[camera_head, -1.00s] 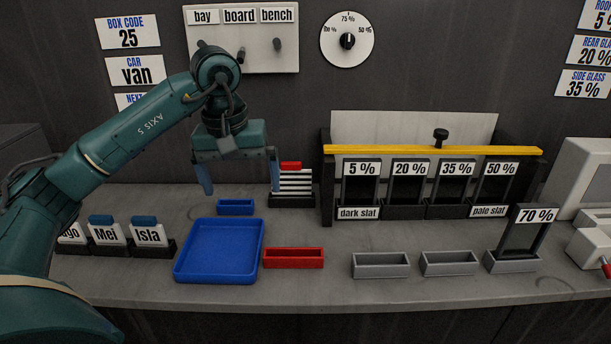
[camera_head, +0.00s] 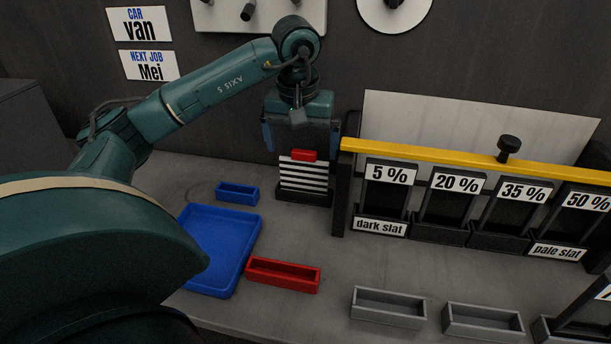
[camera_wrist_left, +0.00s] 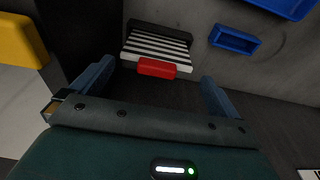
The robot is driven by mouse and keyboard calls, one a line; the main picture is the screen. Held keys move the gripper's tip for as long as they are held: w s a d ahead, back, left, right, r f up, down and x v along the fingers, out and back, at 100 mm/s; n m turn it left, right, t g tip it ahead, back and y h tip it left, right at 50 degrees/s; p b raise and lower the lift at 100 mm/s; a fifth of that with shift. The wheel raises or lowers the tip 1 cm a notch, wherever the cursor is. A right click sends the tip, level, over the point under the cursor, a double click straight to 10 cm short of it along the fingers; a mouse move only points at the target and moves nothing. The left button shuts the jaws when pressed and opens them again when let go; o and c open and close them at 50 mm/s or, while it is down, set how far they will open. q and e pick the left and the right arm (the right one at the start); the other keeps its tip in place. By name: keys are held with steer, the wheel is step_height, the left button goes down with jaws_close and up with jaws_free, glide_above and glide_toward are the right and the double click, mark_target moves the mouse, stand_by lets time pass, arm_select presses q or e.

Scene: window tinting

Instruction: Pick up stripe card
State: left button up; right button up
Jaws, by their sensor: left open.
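The stripe card (camera_head: 303,174) has black and white stripes and a red tab (camera_head: 303,155) on top. It stands upright in a dark holder (camera_head: 303,197) on the bench, left of the yellow-topped rack. My left gripper (camera_head: 301,142) is open above and around the card's upper end, its fingers apart on either side. In the left wrist view the card (camera_wrist_left: 157,46) and its red tab (camera_wrist_left: 157,68) lie between the open blue fingers, with nothing gripped. My right gripper is not in view.
The tint rack's yellow bar (camera_head: 440,163) and dark end post stand close right of the card. A small blue tray (camera_head: 237,193), a large blue tray (camera_head: 245,258), a red tray (camera_head: 284,276) and grey trays (camera_head: 389,306) lie in front. Bench between them is clear.

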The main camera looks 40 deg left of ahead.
mark_target(304, 160)
arm_select(q)
steer(key=shift+w+f, duration=0.2)
steer(key=shift+f, duration=1.6)
steer(key=shift+w+f, duration=0.2)
steer(key=shift+f, duration=1.55)
steer(key=shift+c, duration=0.3)
steer(key=c, duration=0.6)
